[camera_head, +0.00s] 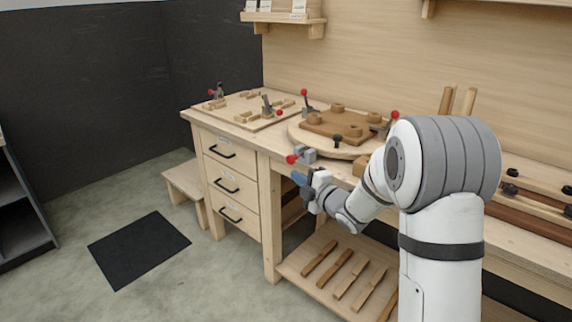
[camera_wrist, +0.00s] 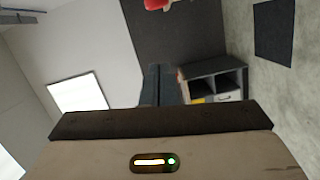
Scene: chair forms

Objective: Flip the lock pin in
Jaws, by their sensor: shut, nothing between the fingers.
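A grey fitting (camera_head: 306,154) with a red ball-ended lever (camera_head: 291,159) sits at the front edge of a round wooden turntable (camera_head: 345,152). It looks like the lock pin, but whether the pin is in or out is too small to tell. My gripper (camera_head: 299,179) is shut and empty, just below and in front of this fitting, with a visible gap to the red ball. In the wrist view its dark fingers (camera_wrist: 160,86) are together, and a red rounded thing (camera_wrist: 157,4) is cut off at the top edge.
The turntable carries a brown board (camera_head: 338,127) with wooden blocks, a black knob (camera_head: 338,139) and red-tipped clamps. A second board (camera_head: 254,119) with clamps lies to the left. The bench drawers (camera_head: 229,184) are shut. A lower shelf (camera_head: 320,285) holds wooden sticks. A dark mat (camera_head: 139,250) lies on the floor.

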